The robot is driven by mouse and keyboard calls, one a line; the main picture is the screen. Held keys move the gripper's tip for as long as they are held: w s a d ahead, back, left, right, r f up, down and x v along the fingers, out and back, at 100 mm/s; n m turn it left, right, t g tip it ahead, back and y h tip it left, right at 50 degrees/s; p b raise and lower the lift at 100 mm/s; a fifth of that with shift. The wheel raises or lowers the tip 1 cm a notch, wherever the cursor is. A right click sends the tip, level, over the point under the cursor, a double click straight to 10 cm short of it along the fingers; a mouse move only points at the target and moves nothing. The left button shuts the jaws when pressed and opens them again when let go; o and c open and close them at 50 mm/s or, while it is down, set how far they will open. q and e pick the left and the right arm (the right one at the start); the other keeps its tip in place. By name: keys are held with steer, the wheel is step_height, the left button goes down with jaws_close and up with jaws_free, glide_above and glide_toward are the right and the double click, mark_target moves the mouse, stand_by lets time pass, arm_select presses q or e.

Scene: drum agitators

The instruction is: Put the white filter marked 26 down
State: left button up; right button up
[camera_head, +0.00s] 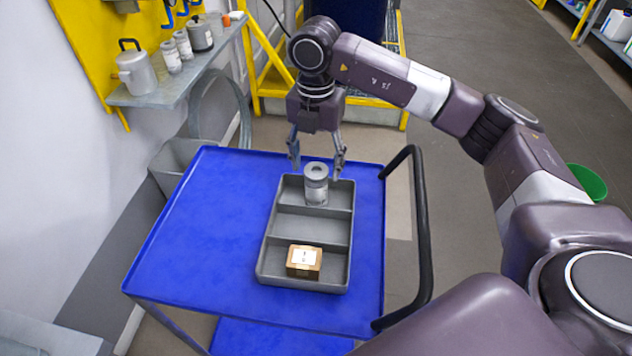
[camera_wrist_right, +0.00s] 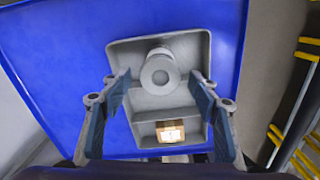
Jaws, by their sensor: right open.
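The white filter (camera_head: 316,186) is a short pale cylinder with a round top. My right gripper (camera_head: 317,166) is open above and just behind the far end of the tray. In the wrist view its fingers (camera_wrist_right: 161,92) are spread wide on either side of the filter, apart from it. My left gripper is not in view.
The tray lies on a blue cart (camera_head: 190,240) with a black handle (camera_head: 423,220) on its right. A small brown box (camera_head: 304,261) with a white label sits in the near compartment; the middle compartment is empty. A wall shelf (camera_head: 180,78) with several canisters is at upper left.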

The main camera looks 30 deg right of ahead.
steer(key=shift+r, duration=1.7)
